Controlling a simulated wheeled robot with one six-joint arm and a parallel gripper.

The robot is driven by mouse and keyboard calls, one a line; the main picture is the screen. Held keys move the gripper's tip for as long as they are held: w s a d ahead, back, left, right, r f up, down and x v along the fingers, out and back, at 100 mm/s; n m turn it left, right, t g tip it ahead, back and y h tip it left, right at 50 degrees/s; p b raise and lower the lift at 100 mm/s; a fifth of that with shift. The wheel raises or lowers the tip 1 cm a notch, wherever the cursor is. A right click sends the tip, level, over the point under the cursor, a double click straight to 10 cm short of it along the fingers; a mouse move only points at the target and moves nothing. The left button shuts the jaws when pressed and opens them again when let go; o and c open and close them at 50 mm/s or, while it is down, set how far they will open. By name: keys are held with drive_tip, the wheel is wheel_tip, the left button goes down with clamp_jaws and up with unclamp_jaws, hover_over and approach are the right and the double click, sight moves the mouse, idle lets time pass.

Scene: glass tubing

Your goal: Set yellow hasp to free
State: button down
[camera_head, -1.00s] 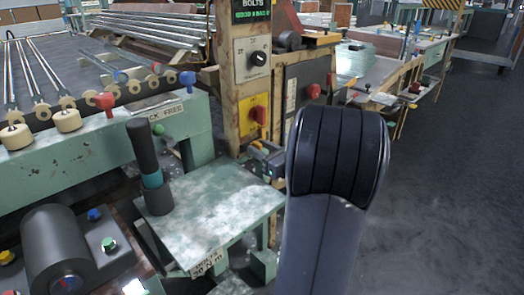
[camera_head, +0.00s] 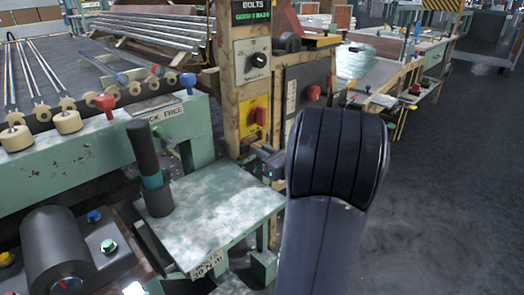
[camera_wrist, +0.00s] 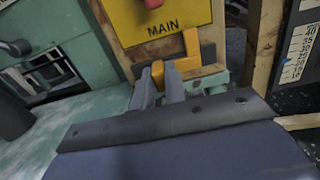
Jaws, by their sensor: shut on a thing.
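The yellow hasp (camera_wrist: 190,44) is a small bent bar under the yellow MAIN plate (camera_wrist: 150,17) on a wooden post, in the wrist view. One part stands upright, and another runs left to my gripper (camera_wrist: 160,82). My gripper's grey fingers are closed around the hasp's left end, which is partly hidden between them. In the head view my gripper (camera_head: 267,161) is small and dark beside the post, below the yellow plate with the red knob (camera_head: 261,116). The hasp itself cannot be made out there.
A green table (camera_head: 215,215) with a dark upright cylinder (camera_head: 144,150) stands left of my gripper. A grey box with a red knob (camera_head: 313,93) is right of the post. A ruler scale (camera_wrist: 297,50) stands at the right in the wrist view. Open floor lies at the right.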

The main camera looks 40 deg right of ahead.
drive_tip(key=shift+s+a, duration=0.1)
drive_tip(key=shift+a, duration=1.3)
drive_tip(key=c, duration=1.5)
unclamp_jaws()
drive_tip(key=shift+o, duration=0.3)
drive_tip(key=s+p, duration=0.2)
drive_tip(key=s, duration=0.9)
drive_tip(key=shift+d+p, duration=0.4)
drive_tip(key=shift+w, duration=0.2)
